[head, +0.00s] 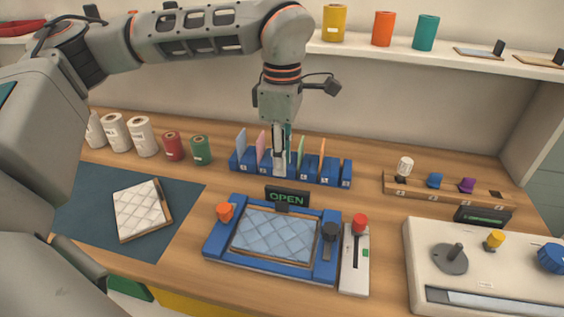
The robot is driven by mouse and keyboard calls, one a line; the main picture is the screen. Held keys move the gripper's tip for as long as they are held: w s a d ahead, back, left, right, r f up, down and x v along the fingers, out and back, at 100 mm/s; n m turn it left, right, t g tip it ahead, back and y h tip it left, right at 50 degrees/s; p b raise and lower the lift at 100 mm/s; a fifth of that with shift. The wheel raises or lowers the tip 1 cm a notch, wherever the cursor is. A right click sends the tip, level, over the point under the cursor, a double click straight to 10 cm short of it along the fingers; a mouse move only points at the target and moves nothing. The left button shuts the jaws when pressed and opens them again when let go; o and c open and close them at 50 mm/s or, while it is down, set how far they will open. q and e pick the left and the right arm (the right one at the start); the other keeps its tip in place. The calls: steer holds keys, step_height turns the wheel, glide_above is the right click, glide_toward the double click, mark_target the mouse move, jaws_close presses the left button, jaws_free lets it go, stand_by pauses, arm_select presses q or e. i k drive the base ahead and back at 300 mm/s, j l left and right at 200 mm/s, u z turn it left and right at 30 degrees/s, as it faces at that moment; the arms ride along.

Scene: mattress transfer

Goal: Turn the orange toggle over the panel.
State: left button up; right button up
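The orange toggle (224,212) stands at the upper left corner of a blue frame (219,243). A light blue quilted panel (275,236) lies in that frame, and the toggle is beside it. A matching black toggle (330,233) is at the frame's right side. My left gripper (280,168) points down at the blue rack, behind the frame and up and right of the orange toggle, apart from it. Its fingers look close together among the upright cards; whether they grip one is unclear. My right gripper is out of view.
The blue card rack (335,172) and a sign reading OPEN (287,197) stand behind the frame. A red-knobbed lever (359,224) is right of it, then a white control console (430,285). A white quilted pad (141,209) lies on a dark mat (185,195) at left.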

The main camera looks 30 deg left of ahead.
mark_target(224, 210)
steer(key=k, duration=1)
